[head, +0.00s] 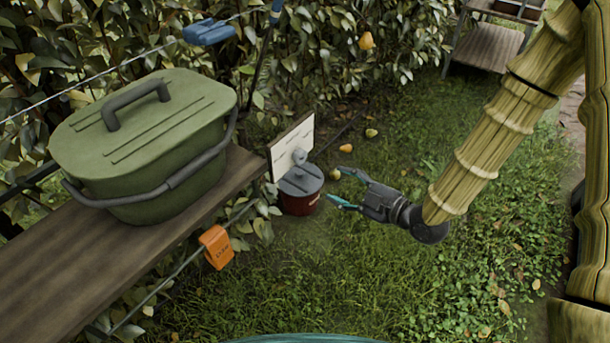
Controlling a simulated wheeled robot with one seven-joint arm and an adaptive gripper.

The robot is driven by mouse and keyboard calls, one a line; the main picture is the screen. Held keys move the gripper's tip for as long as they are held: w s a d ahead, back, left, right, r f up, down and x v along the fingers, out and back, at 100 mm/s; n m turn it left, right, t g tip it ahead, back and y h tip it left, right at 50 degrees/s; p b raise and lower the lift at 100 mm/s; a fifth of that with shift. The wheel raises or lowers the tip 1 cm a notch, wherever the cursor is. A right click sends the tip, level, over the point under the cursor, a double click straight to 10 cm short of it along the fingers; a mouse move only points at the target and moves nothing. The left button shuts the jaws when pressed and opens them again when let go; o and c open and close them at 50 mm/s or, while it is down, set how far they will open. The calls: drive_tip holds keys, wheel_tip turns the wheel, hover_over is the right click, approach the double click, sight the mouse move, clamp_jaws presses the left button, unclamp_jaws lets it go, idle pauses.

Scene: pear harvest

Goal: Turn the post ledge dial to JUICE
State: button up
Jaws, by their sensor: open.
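The dial (300,180) appears as a grey round top with a raised knob, above a dark red body with a small label too small to read. A pale board (293,146) stands upright behind it at the end of the wooden ledge. Which setting the dial points at cannot be made out. My gripper (336,187) is open and empty, to the right of the dial, with its two teal-tipped fingers pointing left towards it. The fingertips look close to the dial but apart from it.
A green lidded bin (150,150) with a dark handle stands on the wooden ledge (60,262) at the left. An orange tag (216,246) and a blue clip (208,32) hang on wires. Several pears lie on the grass behind the dial. Grass at the right is open.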

sight(303, 158)
drive_tip(key=w+a+n+y+b, duration=0.1)
drive_tip(key=w+a, duration=0.1)
drive_tip(key=a, duration=0.1)
drive_tip(key=w+a+r+n+y+b, duration=0.1)
drive_tip(key=w+a+b, duration=0.1)
drive_tip(key=w+a, duration=0.1)
drive_tip(key=w+a+r+n+b, duration=0.1)
drive_tip(key=w+a+n+b, duration=0.1)
drive_tip(key=a, duration=0.1)
drive_tip(key=shift+w+a+r+y, duration=0.2)
drive_tip(key=shift+w+a+y, duration=0.05)
drive_tip(key=shift+a+y, duration=0.15)
drive_tip(key=shift+c, duration=0.2)
drive_tip(key=c, duration=1)
